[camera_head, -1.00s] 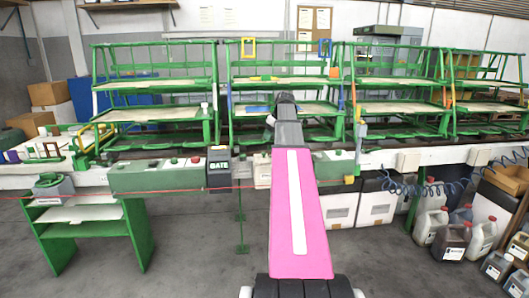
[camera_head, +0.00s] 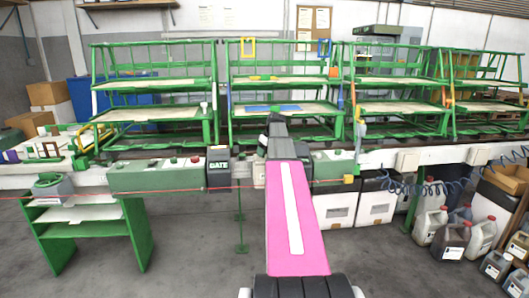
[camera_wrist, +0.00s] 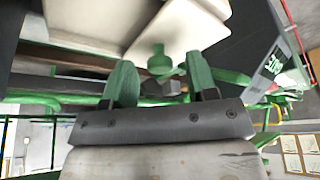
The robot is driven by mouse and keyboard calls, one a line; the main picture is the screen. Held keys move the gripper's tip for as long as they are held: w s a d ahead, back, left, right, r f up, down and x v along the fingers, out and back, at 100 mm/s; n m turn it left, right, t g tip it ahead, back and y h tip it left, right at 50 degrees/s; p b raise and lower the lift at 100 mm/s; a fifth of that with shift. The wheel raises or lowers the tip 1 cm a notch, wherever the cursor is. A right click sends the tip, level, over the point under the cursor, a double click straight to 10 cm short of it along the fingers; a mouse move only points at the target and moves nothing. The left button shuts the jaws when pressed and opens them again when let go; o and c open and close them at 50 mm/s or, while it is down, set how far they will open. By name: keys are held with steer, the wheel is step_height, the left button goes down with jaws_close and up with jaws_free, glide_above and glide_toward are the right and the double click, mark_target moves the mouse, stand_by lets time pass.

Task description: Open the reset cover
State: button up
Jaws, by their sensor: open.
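In the head view a small cream box (camera_head: 259,172) sits on the front beam beside the dark GATE box (camera_head: 219,166), partly hidden by my arm; I cannot make out there which part is the reset cover. In the wrist view a cream box with a flat panel (camera_wrist: 172,28) fills the top, and a green round knob (camera_wrist: 160,63) shows just below it. My gripper (camera_wrist: 160,78) has its two green fingers apart, one on each side of the knob in the picture. Whether they touch it I cannot tell. In the head view the fingers are hidden behind my arm.
A green control box (camera_head: 157,176) with buttons is on the beam to the left, and another (camera_head: 333,165) is right of my arm. Green racks (camera_head: 284,108) stand behind. In the wrist view a dark panel with green marks (camera_wrist: 276,68) is close on the right.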

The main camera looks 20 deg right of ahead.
steer(key=shift+c, duration=0.4)
jaws_close()
steer(key=shift+s+d, duration=0.3)
steer(key=shift+d, duration=0.6)
steer(key=shift+s+d, duration=0.35)
steer(key=shift+d, duration=0.6)
steer(key=shift+s+d, duration=0.3)
steer(key=shift+d, duration=0.6)
steer(key=shift+o, duration=0.4)
jaws_free()
steer(key=v, duration=1)
steer(key=shift+r, duration=0.4)
steer(key=shift+s+d, duration=0.1)
steer(key=shift+s, duration=0.05)
